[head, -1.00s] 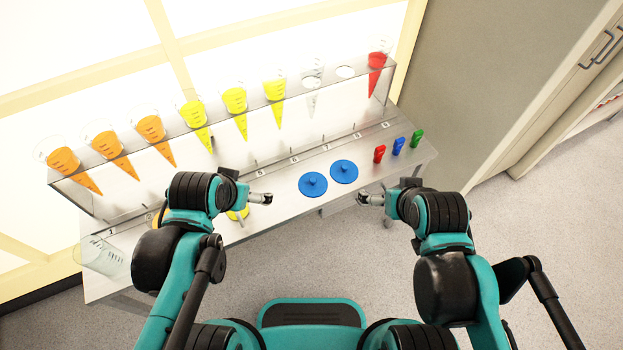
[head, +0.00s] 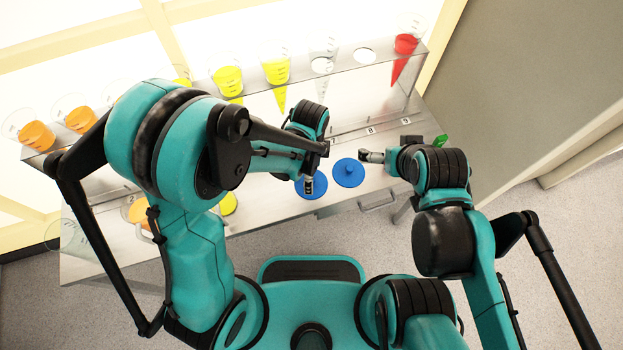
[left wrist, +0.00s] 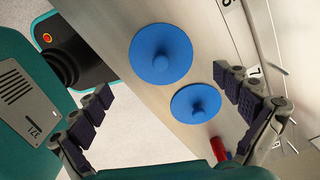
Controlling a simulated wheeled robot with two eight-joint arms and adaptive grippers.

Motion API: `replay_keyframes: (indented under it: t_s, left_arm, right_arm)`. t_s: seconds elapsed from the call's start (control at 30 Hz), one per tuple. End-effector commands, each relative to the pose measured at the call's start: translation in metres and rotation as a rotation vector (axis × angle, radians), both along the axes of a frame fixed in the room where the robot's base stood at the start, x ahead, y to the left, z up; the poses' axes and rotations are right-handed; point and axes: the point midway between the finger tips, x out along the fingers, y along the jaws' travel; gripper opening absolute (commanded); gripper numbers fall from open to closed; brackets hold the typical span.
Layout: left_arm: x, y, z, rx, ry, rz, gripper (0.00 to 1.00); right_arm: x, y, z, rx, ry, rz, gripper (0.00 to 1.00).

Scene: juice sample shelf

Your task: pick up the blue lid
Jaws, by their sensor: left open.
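Two round blue lids with centre knobs lie flat on the metal bench. In the head view, the left lid (head: 320,190) is partly covered by my left gripper (head: 309,186), and the right lid (head: 348,173) is in clear view. In the left wrist view both lids show, the larger one (left wrist: 161,54) and the smaller one (left wrist: 196,103). My left gripper (left wrist: 162,84) is open and empty, its fingers spread above the lids and apart from them. My right gripper (head: 366,156) is beside the right lid; its jaws are too small to read.
A metal rack (head: 345,62) with coloured cones runs along the back of the bench. A green item (head: 441,140) stands at the right end. A red item (left wrist: 217,146) shows near the smaller lid. The bench (head: 270,212) has bare surface left of the lids.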

Motion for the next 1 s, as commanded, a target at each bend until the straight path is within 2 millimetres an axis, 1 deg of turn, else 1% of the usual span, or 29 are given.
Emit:
replay_keyframes:
  t_s: [0.03,0.17,0.33,0.43,0.53,0.7,0.77,0.8,0.87,0.9,0.97,1.0]
  left_arm:
    - [0.0,0.0,-0.009,0.0,0.0,0.001,1.0]
    - [0.001,0.0,-0.019,0.0,-0.001,0.002,1.0]
    - [0.001,-0.001,-0.046,-0.001,-0.001,0.003,1.0]
    - [0.001,-0.001,-0.059,-0.001,-0.002,0.003,1.0]
    - [0.001,-0.001,-0.063,-0.001,-0.002,0.004,1.0]
    - [0.001,-0.001,-0.061,-0.001,-0.002,0.004,1.0]
    - [0.001,-0.001,-0.061,-0.001,-0.002,0.004,0.84]
    - [0.001,-0.001,-0.061,-0.001,-0.002,0.004,0.74]
    - [0.001,-0.001,-0.061,-0.001,-0.002,0.004,0.58]
    - [0.001,-0.001,-0.061,-0.001,-0.002,0.004,0.47]
    - [0.001,-0.001,-0.061,-0.001,-0.002,0.004,0.31]
    - [0.001,-0.001,-0.061,-0.001,-0.002,0.004,0.21]
  right_arm:
    - [0.0,0.0,-0.005,0.0,0.0,0.0,1.0]
    - [0.0,0.0,-0.011,0.0,0.0,0.0,1.0]
    - [0.0,0.0,-0.028,0.0,0.0,0.0,1.0]
    - [0.0,0.0,-0.034,0.0,0.0,0.0,1.0]
    - [0.0,0.0,-0.035,0.0,0.0,0.0,1.0]
    - [0.0,0.0,-0.033,0.0,0.0,0.0,1.0]
    - [0.0,0.0,-0.033,0.0,0.0,0.0,1.0]
    - [0.0,0.0,-0.033,0.0,0.0,0.0,1.0]
    - [0.0,0.0,-0.033,0.0,0.0,0.0,1.0]
    - [0.0,0.0,-0.033,0.0,0.0,0.0,1.0]
    - [0.0,0.0,-0.033,0.0,0.0,0.0,1.0]
    - [0.0,0.0,-0.033,0.0,0.0,0.0,1.0]
